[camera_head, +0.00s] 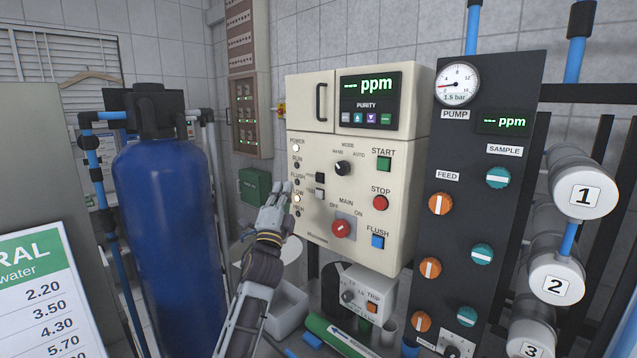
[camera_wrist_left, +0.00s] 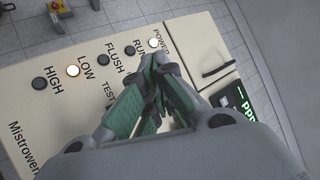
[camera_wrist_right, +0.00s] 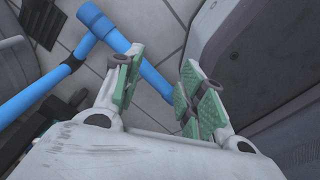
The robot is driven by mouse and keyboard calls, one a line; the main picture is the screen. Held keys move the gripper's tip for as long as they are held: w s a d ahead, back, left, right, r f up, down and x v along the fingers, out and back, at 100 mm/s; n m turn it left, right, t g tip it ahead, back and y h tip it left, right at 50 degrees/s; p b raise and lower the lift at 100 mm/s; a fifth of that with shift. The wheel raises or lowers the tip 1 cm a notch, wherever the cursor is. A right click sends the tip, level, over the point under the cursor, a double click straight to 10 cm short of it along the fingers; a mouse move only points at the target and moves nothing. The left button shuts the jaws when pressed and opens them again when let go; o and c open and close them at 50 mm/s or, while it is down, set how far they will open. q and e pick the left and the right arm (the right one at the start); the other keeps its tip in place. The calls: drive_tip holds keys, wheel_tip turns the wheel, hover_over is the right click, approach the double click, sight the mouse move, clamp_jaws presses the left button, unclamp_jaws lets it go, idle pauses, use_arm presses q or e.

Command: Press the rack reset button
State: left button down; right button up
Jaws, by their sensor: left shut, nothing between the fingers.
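The cream control panel (camera_head: 330,225) stands in the middle of the head view. In the left wrist view one label reads TEST, and the buttons are mostly hidden behind the fingers. No label reading RESET is legible. My left gripper (camera_head: 287,190) is shut and empty, its tips in front of the lamp column, left of the buttons; contact cannot be told. My right gripper (camera_wrist_right: 160,76) is open and empty, away from the panel.
The panel also carries START (camera_head: 384,164), STOP (camera_head: 380,202) and FLUSH (camera_head: 378,241) buttons and a red main switch (camera_head: 341,229). POWER (camera_wrist_left: 154,43) and LOW (camera_wrist_left: 73,70) lamps are lit. A blue tank (camera_head: 165,240) stands left of my left arm. A valve panel (camera_head: 470,130) stands right.

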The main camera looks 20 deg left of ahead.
sight(319, 178)
drive_tip(key=shift+s, duration=0.3)
use_arm(q)
drive_tip(key=w+d+b, duration=0.3)
drive_tip(key=w, duration=0.5)
drive_tip(key=shift+b, duration=0.3)
use_arm(e)
drive_tip(key=w, duration=0.1)
drive_tip(key=w+a+f, duration=0.1)
drive_tip(key=w, duration=0.1)
drive_tip(key=w+f, duration=0.1)
drive_tip(key=shift+w+a, duration=0.15)
drive_tip(key=shift+w, duration=0.2)
use_arm(q)
drive_tip(key=shift+w, duration=0.1)
use_arm(e)
drive_tip(key=shift+w+r+t, duration=0.1)
drive_tip(key=shift+w+t, duration=0.1)
drive_tip(key=shift+t, duration=0.1)
drive_tip(key=shift+d, duration=0.35)
